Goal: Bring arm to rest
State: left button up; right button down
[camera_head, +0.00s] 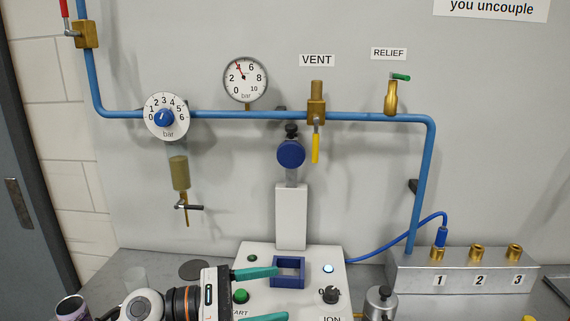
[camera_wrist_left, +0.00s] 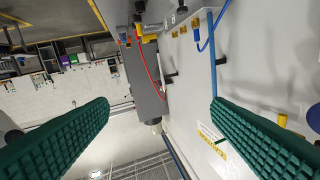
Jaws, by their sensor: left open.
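My left gripper (camera_head: 266,294) comes in from the lower left of the head view. Its two teal fingers are apart, with nothing between them. They are in front of the white printing machine (camera_head: 258,253), near its blue square frame (camera_head: 289,257). In the left wrist view the open fingers (camera_wrist_left: 160,128) stand wide apart, with the wall and room beyond them. The right gripper is not seen in either view.
A blue pipe (camera_head: 215,114) with a regulator dial (camera_head: 166,117), gauge (camera_head: 245,78) and valves runs along the back panel. A metal manifold (camera_head: 460,271) with numbered ports stands at right, a blue hose at port 1. A dark cup (camera_head: 71,308) is at lower left.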

pick_arm(q)
jog(key=w+a+n+t+y, duration=0.1)
jog(key=a+n+t+y, duration=0.4)
jog(key=n+t, duration=0.7)
jog(key=w+a+n+t+y, duration=0.2)
jog(key=a+n+t+y, duration=0.25)
jog(key=n, duration=1.25)
jog(key=s+a+f+n+g+y, duration=0.3)
jog(key=a+f+n+y, duration=0.15)
jog(key=f+n, duration=0.35)
jog(key=s+a+f+n+g+y, duration=0.3)
jog(key=f+n+y, duration=0.2)
jog(key=f+n, duration=0.2)
jog(key=s+f+n+g+h, duration=0.1)
jog(key=s+f+n+g, duration=0.4)
jog(key=s, duration=0.5)
jog(key=s+f+n+g, duration=0.3)
jog(key=s+f+g, duration=0.3)
jog(key=s+f, duration=0.3)
notch_tip(320, 180, down, 24)
jog(key=s, duration=0.2)
jog(key=s+a+f+g, duration=0.2)
jog(key=s+a+f, duration=0.1)
jog(key=s+f, duration=1.3)
jog(key=shift+s+f+m, duration=0.25)
jog(key=shift+f+m, duration=0.05)
jog(key=shift+f, duration=0.25)
jog(key=shift+a, duration=0.1)
